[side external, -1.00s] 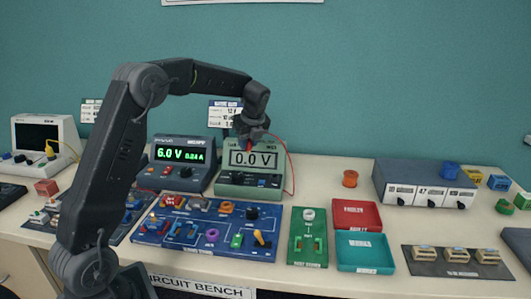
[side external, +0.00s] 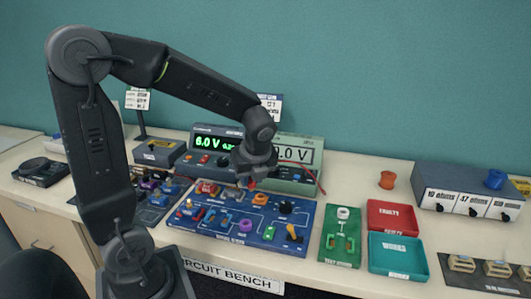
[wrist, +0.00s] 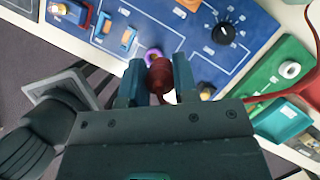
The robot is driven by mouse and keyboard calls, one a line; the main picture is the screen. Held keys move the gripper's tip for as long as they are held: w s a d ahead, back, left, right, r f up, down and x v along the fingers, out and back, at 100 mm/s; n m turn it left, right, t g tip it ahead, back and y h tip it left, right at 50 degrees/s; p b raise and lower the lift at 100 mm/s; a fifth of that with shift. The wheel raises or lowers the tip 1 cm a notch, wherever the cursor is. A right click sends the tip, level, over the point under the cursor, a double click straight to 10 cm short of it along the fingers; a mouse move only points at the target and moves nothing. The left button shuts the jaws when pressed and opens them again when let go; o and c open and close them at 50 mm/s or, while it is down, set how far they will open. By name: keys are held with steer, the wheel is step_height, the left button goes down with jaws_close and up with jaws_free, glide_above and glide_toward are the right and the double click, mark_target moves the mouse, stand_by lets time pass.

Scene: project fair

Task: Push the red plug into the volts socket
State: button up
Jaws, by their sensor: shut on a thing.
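The red plug (wrist: 160,76) is held between the two blue-grey fingers of my gripper (wrist: 158,84) in the wrist view. In the side external view my gripper (side external: 252,177) is in front of the meter's left part, low over the back of the blue circuit board (side external: 240,243). The plug's red tip (side external: 251,184) shows just under the fingers. The green meter (side external: 311,142) reads 0.0 V, and my wrist hides its left side. The volts socket cannot be made out. The plug's red lead (wrist: 275,96) runs off to the right.
The power supply (side external: 231,133) reading 6.0 V stands left of the meter. Knobs and parts, including a purple ring (side external: 245,225), stand up from the board. A green board (side external: 328,251), red tray (side external: 371,217) and teal tray (side external: 400,272) lie to the right.

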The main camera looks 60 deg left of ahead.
steer(key=s+d+f, duration=0.1)
steer(key=s, duration=0.2)
glide_above(244, 219)
steer(key=d, duration=0.1)
steer(key=shift+s+d+f, duration=0.1)
steer(key=shift+f, duration=1.7)
steer(key=shift+d+f, duration=0.1)
steer(key=shift+f, duration=1.65)
steer(key=shift+f, duration=0.95)
steer(key=o, duration=1.5)
steer(key=shift+r, duration=0.1)
steer(key=shift+r, duration=3.9)
